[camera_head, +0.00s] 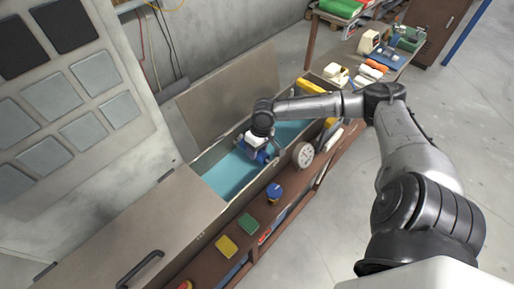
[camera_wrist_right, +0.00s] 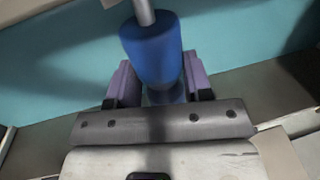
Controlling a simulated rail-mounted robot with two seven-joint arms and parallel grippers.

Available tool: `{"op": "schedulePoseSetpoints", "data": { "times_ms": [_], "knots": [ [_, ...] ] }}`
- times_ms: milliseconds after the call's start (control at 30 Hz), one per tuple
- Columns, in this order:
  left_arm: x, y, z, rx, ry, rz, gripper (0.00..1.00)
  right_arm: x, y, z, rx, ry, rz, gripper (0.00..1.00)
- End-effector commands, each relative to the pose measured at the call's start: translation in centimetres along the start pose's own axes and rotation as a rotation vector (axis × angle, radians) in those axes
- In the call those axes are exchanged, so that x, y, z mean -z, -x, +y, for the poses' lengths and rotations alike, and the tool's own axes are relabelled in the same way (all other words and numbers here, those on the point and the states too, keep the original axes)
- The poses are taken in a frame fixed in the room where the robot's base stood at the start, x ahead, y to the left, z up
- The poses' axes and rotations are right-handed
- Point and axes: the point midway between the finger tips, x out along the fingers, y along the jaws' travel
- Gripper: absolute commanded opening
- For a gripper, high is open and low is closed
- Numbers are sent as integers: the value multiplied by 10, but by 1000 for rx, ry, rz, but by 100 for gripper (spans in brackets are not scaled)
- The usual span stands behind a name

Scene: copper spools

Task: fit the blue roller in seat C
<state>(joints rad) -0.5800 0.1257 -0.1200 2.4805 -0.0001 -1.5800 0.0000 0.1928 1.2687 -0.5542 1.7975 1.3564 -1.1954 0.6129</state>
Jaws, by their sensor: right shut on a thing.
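My right gripper (camera_wrist_right: 158,88) is shut on the blue roller (camera_wrist_right: 150,45), with one purple finger on each side of it. A grey metal shaft sticks out of the roller's end in the right wrist view. In the head view the gripper (camera_head: 262,155) hangs over the open teal-lined trough, and the blue roller shows only as a small patch there. Seat C cannot be made out; no letter is readable. My left gripper is not in view.
The trough's teal inside (camera_head: 228,178) lies between a raised lid (camera_head: 235,85) and a brown front ledge. On the ledge stand a white round dial (camera_head: 303,155), a blue-topped can (camera_head: 274,192), a green sponge (camera_head: 248,223) and a yellow sponge (camera_head: 226,246). A cluttered bench is at the back right.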

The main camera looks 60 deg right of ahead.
Motion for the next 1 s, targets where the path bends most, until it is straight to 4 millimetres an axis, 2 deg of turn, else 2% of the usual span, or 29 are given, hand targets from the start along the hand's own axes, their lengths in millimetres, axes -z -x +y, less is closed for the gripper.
{"op": "schedulePoseSetpoints", "data": {
  "times_ms": [900, 933, 1000],
  "knots": [
    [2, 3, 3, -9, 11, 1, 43, 0, -4, 1, 1, 0, 1, 15],
    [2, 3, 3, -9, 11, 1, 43, 0, -4, 1, 1, 0, 1, 47],
    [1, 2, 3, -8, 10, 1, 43, 0, -4, 1, 1, 0, 1, 54]
  ]
}}
